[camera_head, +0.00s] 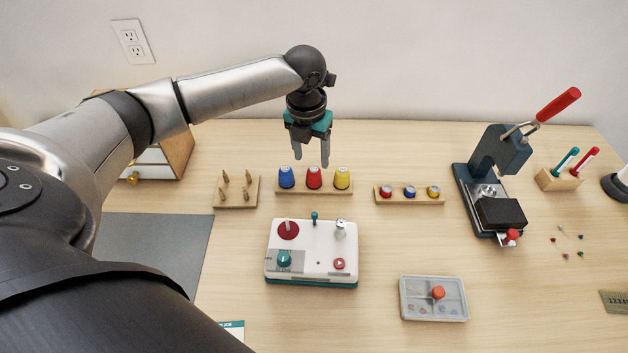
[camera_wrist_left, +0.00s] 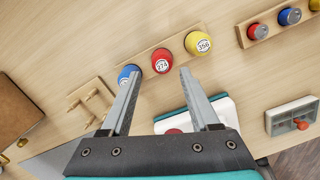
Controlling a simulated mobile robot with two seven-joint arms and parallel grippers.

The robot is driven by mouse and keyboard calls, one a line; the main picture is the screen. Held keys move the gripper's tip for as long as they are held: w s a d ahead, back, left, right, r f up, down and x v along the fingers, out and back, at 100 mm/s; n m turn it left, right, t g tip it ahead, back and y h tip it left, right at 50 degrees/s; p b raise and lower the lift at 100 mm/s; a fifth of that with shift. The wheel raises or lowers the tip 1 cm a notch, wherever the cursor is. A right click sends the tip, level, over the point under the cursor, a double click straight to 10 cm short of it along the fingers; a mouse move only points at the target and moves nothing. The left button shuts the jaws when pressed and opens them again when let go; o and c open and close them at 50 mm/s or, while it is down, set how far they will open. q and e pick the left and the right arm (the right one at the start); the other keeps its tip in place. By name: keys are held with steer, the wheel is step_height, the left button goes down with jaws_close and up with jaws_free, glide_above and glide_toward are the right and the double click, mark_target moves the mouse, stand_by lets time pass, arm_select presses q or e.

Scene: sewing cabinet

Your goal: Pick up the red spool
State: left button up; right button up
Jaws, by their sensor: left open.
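The red spool (camera_head: 314,178) stands upright on a wooden rack (camera_head: 313,193), between a blue spool (camera_head: 286,177) and a yellow spool (camera_head: 342,178). My left gripper (camera_head: 311,160) is open and empty, and it hangs pointing down above the rack in the head view. In the left wrist view the red spool (camera_wrist_left: 161,61), marked 374, shows beyond and between the two fingers (camera_wrist_left: 158,88), apart from them. One finger overlaps part of the blue spool (camera_wrist_left: 127,75) there. My right gripper is not in view.
A peg board (camera_head: 236,191) stands left of the rack. A second rack (camera_head: 409,197) with small red, blue and yellow bobbins is to the right. A white machine (camera_head: 313,254) sits in front, with a lidded box (camera_head: 433,298) and a lever press (camera_head: 490,185) further right.

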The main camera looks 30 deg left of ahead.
mark_target(314, 172)
arm_select(q)
steer(key=shift+w+f, duration=0.1)
steer(key=shift+f, duration=0.8)
steer(key=f+b, duration=0.1)
steer(key=f, duration=0.1)
steer(key=f+b, duration=0.1)
steer(key=f, duration=0.1)
steer(key=shift+w+d+f, duration=0.1)
steer(key=shift+w+f, duration=0.1)
steer(key=shift+f, duration=0.05)
steer(key=shift+w+f, duration=0.1)
steer(key=shift+f, duration=0.05)
jaws_close()
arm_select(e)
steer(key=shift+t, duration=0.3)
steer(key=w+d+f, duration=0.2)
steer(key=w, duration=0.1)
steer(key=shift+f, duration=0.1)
